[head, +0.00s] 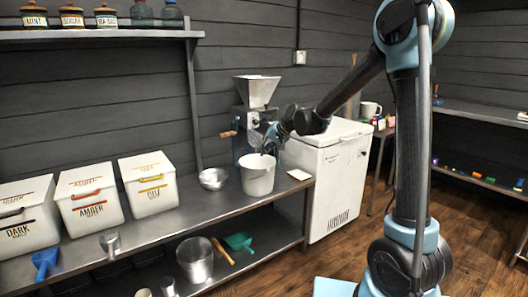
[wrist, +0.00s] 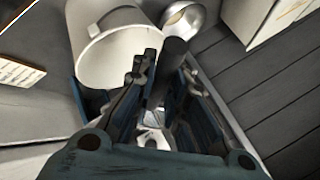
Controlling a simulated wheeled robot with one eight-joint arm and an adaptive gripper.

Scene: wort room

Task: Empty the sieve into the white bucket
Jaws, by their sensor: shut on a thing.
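The white bucket (head: 258,176) stands upright on the steel bench, and it fills the upper left of the wrist view (wrist: 105,60). My gripper (head: 270,138) is above and behind the bucket, in front of the mill. In the wrist view its fingers are closed around a dark round handle (wrist: 174,55).
A mill with a metal hopper (head: 256,91) stands close behind the bucket. A white chest freezer (head: 330,170) is to the right. Labelled white bins (head: 150,185) line the bench at left. A small white card (head: 299,175) lies at the bench's right end.

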